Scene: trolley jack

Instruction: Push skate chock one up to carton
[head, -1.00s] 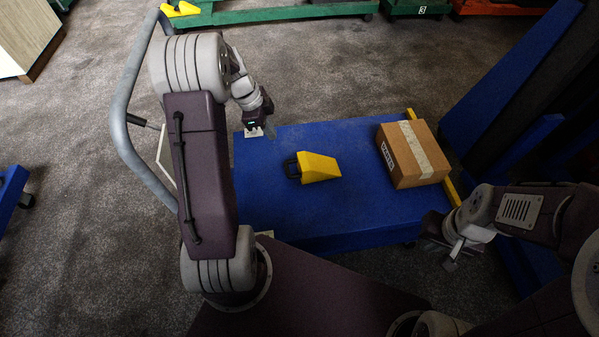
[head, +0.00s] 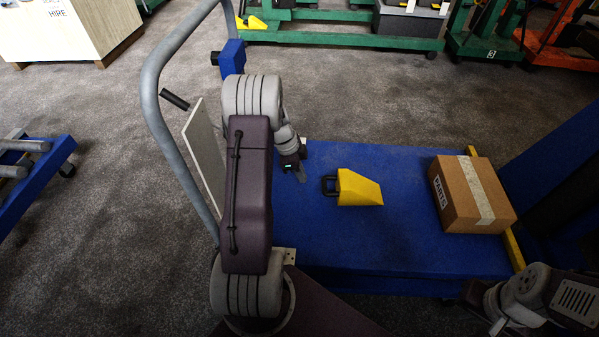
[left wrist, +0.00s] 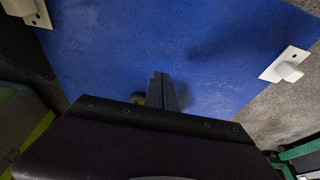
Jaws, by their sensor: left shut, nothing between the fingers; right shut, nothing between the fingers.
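The yellow wedge chock (head: 359,188) with a black handle lies on the blue trolley deck (head: 400,255), its handle facing left. The brown carton (head: 473,193) with a pale tape strip stands on the deck to its right, with a clear gap between them. My left gripper (head: 301,174) is shut and empty, over the deck just left of the chock's handle and apart from it. In the left wrist view its closed fingers (left wrist: 162,92) point over bare blue deck. My right gripper (head: 499,327) is shut and empty at the lower right, off the deck's front edge.
A yellow strip (head: 514,250) runs along the deck's right end, beside the carton. A grey push handle (head: 150,100) rises at the deck's left end. Green trolleys (head: 340,29) stand at the back. The deck between chock and carton is clear.

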